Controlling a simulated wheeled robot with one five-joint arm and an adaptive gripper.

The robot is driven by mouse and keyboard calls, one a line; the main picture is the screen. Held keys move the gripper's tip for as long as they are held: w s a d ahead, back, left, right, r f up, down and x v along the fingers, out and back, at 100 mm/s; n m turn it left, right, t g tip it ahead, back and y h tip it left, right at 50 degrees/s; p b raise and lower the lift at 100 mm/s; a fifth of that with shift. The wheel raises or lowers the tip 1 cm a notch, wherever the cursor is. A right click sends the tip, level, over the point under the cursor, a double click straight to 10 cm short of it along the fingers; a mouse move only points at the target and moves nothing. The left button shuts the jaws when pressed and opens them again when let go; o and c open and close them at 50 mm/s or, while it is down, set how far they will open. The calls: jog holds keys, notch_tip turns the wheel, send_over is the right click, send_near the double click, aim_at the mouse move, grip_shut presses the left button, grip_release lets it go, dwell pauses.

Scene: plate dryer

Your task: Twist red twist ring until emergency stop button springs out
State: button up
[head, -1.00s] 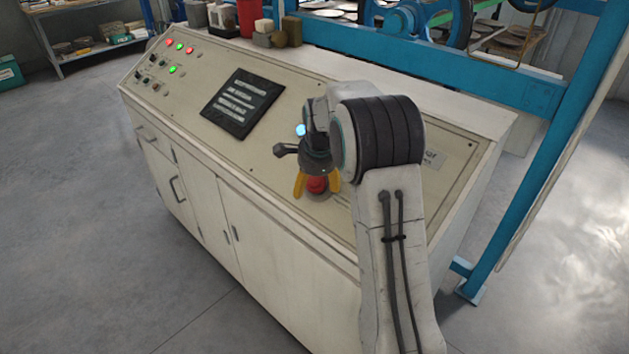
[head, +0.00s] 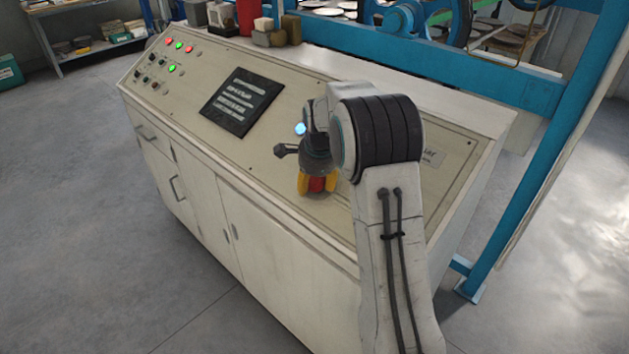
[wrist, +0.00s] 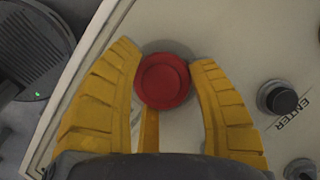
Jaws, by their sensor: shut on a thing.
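The red emergency stop button with its red twist ring (wrist: 164,81) sits on the beige console panel. In the wrist view it lies between the tips of my two yellow fingers. The red part (head: 317,184) also shows between the fingers in the head view. My gripper (wrist: 165,75) is shut on the red ring, one finger on its left and one on its right. The ring and button look like one round red shape, with a raised rim around a flat face. The lower side of the button's base is partly hidden by my gripper.
A black knob (wrist: 283,100) stands right of my gripper, beside the word ENTER. A dark screen (head: 241,102) and several lit buttons are on the panel (head: 200,125) to the left. A blue frame (head: 430,62) stands behind the console. Open floor lies in front.

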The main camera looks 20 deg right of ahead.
jog(key=shift+w+a+r, duration=0.1)
jog(key=shift+c, duration=0.7)
jog(key=m+b, duration=0.1)
jog(key=b, duration=0.2)
jog(key=shift+f+t, duration=0.25)
jog(key=shift+t, duration=0.05)
jog(key=shift+r+m+b, duration=0.1)
jog(key=shift+m+b, duration=0.5)
jog(key=shift+b, duration=0.2)
jog(key=shift+r+m+t, duration=0.25)
jog(key=shift+m+t, duration=0.05)
jog(key=shift+w, duration=0.1)
jog(key=o, duration=1)
jog(key=shift+a, duration=0.15)
jog(key=shift+o, duration=0.7)
jog(key=shift+f, duration=0.1)
